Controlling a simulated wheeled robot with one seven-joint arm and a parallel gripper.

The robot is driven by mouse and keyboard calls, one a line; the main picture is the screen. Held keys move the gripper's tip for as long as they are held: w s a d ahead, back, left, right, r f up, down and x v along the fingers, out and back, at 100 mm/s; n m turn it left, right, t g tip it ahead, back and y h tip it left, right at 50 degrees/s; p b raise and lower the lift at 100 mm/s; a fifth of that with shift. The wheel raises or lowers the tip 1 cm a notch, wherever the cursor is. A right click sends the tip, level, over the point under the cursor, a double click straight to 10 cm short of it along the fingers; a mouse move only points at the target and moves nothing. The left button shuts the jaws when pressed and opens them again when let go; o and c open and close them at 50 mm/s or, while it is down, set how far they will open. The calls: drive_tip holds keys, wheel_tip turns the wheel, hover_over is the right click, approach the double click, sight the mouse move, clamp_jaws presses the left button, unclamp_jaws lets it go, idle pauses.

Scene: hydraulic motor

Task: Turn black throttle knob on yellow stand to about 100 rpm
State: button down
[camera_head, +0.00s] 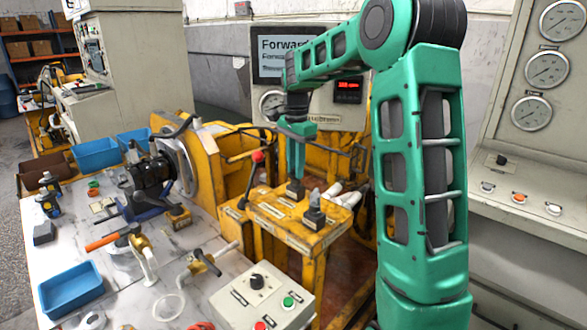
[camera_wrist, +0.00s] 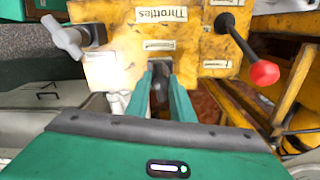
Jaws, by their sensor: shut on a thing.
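The yellow stand (camera_head: 325,236) is right of centre in the head view; its top also shows in the wrist view (camera_wrist: 118,72), with a "Throttles" label. My green gripper (camera_head: 296,170) points down over the stand's back left part. It is shut on the black throttle knob (camera_head: 294,190), which shows as a dark shape between the fingers in the wrist view (camera_wrist: 160,88). The fingers partly hide the knob. A lighter grey knob (camera_head: 314,200) stands beside it, apart from my fingers. A small red digital readout (camera_head: 348,86) is on the panel behind; its digits are too small to read.
A red-tipped lever (camera_head: 257,157) stands left of my gripper. A screen reading "Forward" (camera_head: 283,50) is behind. A grey control box (camera_head: 262,298) with a black knob and buttons is in front. Blue trays and motor parts cover the marble-topped table at left. My arm hides the right part.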

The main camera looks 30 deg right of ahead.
drive_tip(key=m, duration=0.5)
drive_tip(key=shift+w+a+r, duration=0.1)
drive_tip(key=shift+w+r, duration=0.05)
drive_tip(key=shift+w, duration=0.1)
idle(0.3)
drive_tip(key=c, duration=1.6)
unclamp_jaws()
drive_tip(key=shift+c, duration=0.2)
drive_tip(key=shift+o, duration=0.5)
drive_tip(key=shift+s, duration=0.1)
wheel_tip(320, 180, up, 11)
drive_tip(key=shift+f, duration=0.2)
